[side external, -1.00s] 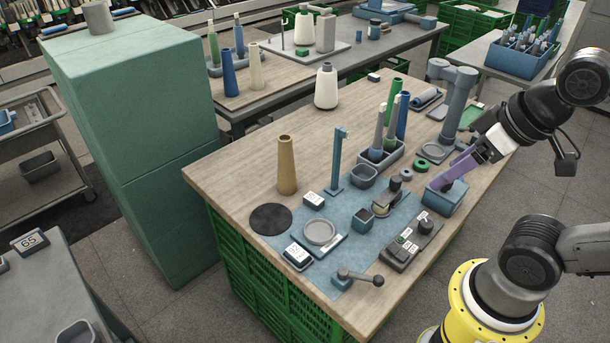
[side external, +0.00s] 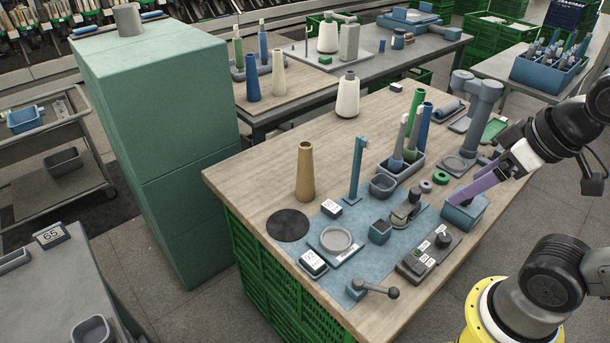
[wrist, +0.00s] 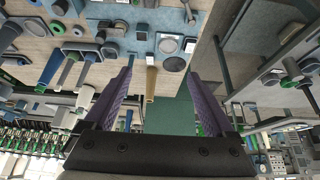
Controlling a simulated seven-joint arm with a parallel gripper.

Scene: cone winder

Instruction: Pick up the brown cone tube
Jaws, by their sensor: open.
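The brown cone tube (side external: 305,172) stands upright on the wooden table, behind the round black pad, in the side view. My gripper (side external: 458,198) is at the table's right side, over or in front of a small blue box (side external: 466,212). It is well apart from the tube. In the wrist view the tube (wrist: 151,84) shows beyond the purple fingers, inside the gap between them and nearer the left one. My gripper (wrist: 160,72) is open there, with nothing between its fingers. Whether the fingertips touch the blue box cannot be told.
A blue-grey post (side external: 356,170) stands right of the tube. A grey holder (side external: 400,165) with several tall cones is further right. A white cone (side external: 347,96) stands behind. A black pad (side external: 288,225) lies in front of the tube. The wood left of and behind the tube is clear.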

